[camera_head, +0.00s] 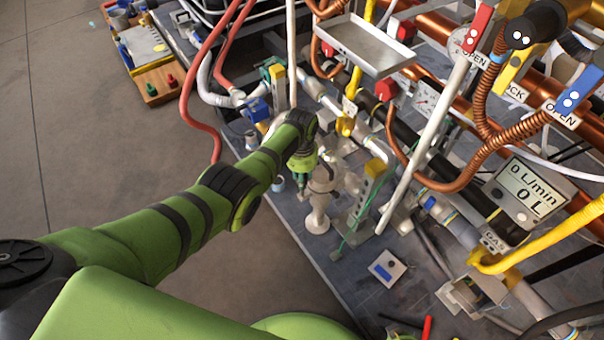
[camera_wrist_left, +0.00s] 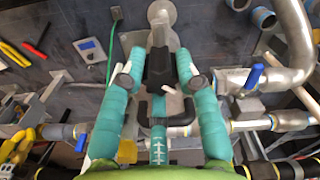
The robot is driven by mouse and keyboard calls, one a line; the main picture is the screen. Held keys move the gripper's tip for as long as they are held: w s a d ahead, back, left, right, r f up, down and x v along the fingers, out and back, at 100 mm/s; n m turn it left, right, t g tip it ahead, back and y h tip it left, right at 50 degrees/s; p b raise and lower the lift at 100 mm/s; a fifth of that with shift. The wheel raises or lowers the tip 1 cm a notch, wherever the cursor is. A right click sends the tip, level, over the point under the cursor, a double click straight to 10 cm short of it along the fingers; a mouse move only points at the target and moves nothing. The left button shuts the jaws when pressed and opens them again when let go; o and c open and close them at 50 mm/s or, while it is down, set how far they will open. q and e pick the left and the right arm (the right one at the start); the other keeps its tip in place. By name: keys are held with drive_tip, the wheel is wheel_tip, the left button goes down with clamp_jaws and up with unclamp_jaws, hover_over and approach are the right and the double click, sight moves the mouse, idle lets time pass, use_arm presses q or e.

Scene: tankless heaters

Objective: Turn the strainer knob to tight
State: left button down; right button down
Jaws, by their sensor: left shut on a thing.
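In the head view my left arm reaches in from the left, and my left gripper (camera_head: 302,185) is low beside a grey strainer fitting (camera_head: 318,180) with a flared, rounded end. In the left wrist view the teal fingers of my left gripper (camera_wrist_left: 160,55) close in from both sides on the strainer knob. The grey fitting (camera_wrist_left: 162,14) with its round end shows just beyond the fingertips. A dark block between the fingers hides most of the grip, and I cannot read the knob's turn or any tight mark. My right gripper is not in view.
Pipes, hoses and valves crowd the right side. A metal tray (camera_head: 366,44) is above the fitting. A white pole (camera_head: 422,145) stands to the right, and a flow display (camera_head: 527,191) beyond it. The floor at left is mostly clear.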

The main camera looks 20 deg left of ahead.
use_arm(q)
drive_tip(key=m, duration=0.4)
drive_tip(key=shift+s+f+m, duration=0.3)
drive_tip(key=shift+s, duration=0.1)
drive_tip(key=shift+a+m, duration=0.2)
drive_tip(key=shift+m, duration=1.8)
drive_tip(key=shift+a, duration=0.1)
drive_tip(key=c, duration=0.9)
unclamp_jaws()
drive_tip(key=shift+w, duration=0.1)
drive_tip(key=shift+r, duration=0.1)
drive_tip(key=shift+w+r, duration=0.1)
drive_tip(key=shift+w, duration=0.05)
